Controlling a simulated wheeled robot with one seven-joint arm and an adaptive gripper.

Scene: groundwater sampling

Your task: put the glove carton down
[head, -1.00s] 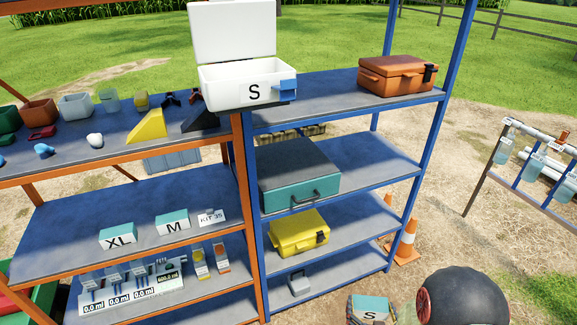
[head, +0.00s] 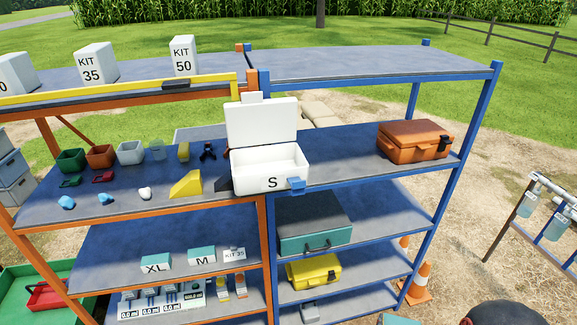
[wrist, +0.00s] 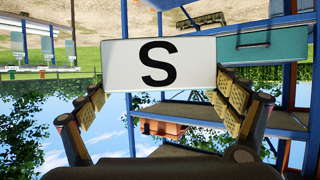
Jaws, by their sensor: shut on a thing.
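The glove carton is held in my gripper (wrist: 160,88), whose two yellow-padded fingers close on its sides in the wrist view. Its white face with a black S (wrist: 158,63) faces the wrist camera. In the head view only a teal sliver of the carton (head: 399,320) shows at the bottom edge; the fingers are out of frame there. It is held in the air, clear of the shelves as far as I see. Similar teal cartons marked XL (head: 156,262) and M (head: 202,255) stand on the orange rack's middle shelf.
An open white case marked S (head: 270,167) stands where the racks meet. The blue rack holds an orange case (head: 413,142), a teal case (head: 316,228) and a yellow case (head: 313,271). The blue top shelf (head: 370,62) is bare.

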